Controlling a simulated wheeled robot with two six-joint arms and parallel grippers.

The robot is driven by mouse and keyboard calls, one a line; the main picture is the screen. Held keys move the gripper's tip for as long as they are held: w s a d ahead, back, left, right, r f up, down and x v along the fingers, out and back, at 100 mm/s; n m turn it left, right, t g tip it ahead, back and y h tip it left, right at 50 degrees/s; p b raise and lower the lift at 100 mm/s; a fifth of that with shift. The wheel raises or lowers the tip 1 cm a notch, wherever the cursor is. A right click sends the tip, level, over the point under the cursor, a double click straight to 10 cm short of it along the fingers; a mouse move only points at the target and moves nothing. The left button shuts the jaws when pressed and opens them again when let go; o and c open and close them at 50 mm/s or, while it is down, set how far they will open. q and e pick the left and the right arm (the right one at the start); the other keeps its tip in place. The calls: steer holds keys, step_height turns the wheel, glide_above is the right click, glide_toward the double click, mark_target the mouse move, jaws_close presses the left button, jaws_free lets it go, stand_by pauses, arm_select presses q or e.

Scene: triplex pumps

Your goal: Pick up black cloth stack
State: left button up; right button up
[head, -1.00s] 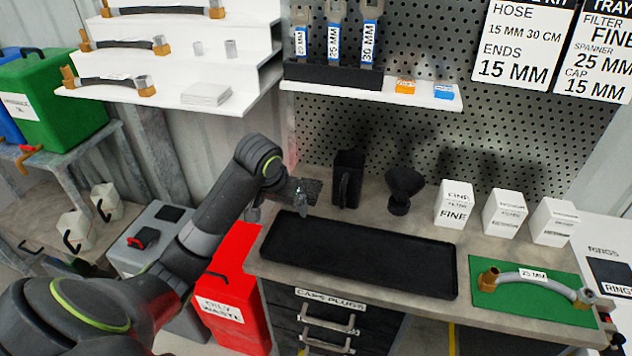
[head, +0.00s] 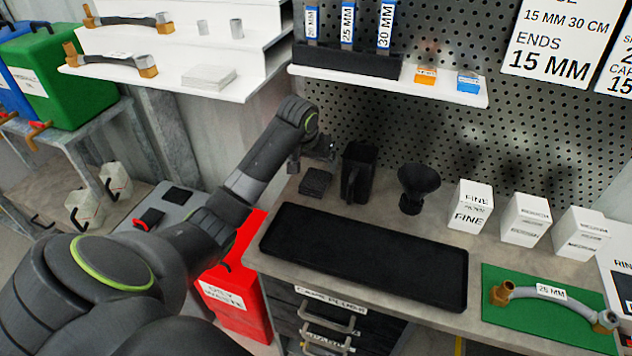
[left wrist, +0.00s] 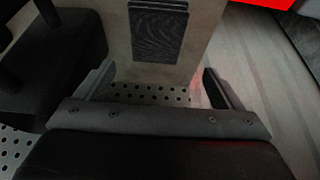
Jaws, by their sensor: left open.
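The black cloth stack (head: 315,182) is a small dark layered square on the grey bench top, left of the black jug and behind the black tray. It also shows in the left wrist view (left wrist: 158,32), lying flat on the bench beyond the fingers. My left gripper (head: 312,160) hangs above and a little behind the stack, apart from it. In the left wrist view its two fingers (left wrist: 160,88) are spread wide with nothing between them. My right gripper is in neither view.
A black jug (head: 357,172) stands close beside the stack, with a black funnel (head: 417,188) further right. The long black tray (head: 365,255) fills the bench front. The perforated back panel (head: 450,130) and a white shelf (head: 390,85) bound the space behind.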

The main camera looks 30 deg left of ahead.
mark_target(317, 176)
arm_select(q)
steer(key=shift+w+f, duration=0.15)
steer(key=shift+f, duration=0.35)
steer(key=x, duration=0.4)
steer(key=shift+d+f+p, duration=0.25)
steer(key=shift+d+p, duration=0.1)
steer(key=shift+w+f, duration=0.15)
steer(key=shift+f, duration=0.1)
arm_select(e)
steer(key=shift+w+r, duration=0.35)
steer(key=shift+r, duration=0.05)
arm_select(q)
steer(key=shift+f+p, duration=0.25)
steer(key=shift+p, duration=0.15)
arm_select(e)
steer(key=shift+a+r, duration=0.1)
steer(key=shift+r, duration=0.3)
arm_select(q)
steer(key=shift+c, duration=0.3)
steer(key=c, duration=1)
